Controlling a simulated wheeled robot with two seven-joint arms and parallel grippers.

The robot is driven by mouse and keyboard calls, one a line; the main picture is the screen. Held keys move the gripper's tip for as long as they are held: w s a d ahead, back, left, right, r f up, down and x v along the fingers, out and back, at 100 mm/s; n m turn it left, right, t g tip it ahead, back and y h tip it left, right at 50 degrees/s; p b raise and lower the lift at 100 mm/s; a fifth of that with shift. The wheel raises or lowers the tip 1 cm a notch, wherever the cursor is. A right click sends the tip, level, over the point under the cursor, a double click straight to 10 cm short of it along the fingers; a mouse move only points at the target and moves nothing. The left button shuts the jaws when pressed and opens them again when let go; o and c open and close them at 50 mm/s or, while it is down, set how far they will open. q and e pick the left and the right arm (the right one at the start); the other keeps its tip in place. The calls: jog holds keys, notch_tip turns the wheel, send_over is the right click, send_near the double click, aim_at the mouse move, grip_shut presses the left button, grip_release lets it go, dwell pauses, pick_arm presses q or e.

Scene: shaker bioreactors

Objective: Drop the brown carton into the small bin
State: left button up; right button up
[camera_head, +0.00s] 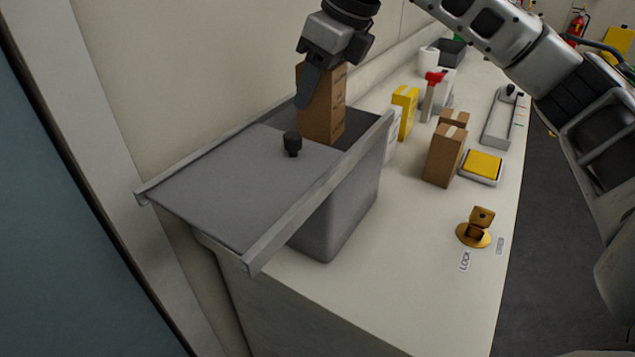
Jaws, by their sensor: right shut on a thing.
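The brown carton (323,112) hangs upright in my right gripper (322,82), which is shut on its upper part. One finger shows on the carton's near side; the other is hidden behind it. The carton is at the uncovered far end of the small grey bin (345,215). Its lower end shows just past the edge of the bin's lid; I cannot tell whether it is inside the rim. The flat grey lid (235,185) with a black knob (292,143) lies slid to the left on rails, leaving a dark opening. My left gripper is not in view.
On the white counter (400,270) stand other brown cartons (443,155), a yellow box (404,112), a red-topped spray bottle (433,95) and a yellow-topped tray (482,166). A brass lock fitting (476,230) is near the front edge. A wall runs close on the left.

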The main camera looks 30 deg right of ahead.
jog(key=shift+f, duration=0.65)
jog(key=o, duration=1.1)
jog(key=shift+o, duration=0.2)
jog(key=shift+r, duration=0.15)
jog(key=v, duration=1.5)
jog(key=shift+s+r, duration=0.15)
jog(key=shift+r, duration=0.15)
jog(key=shift+d, duration=0.15)
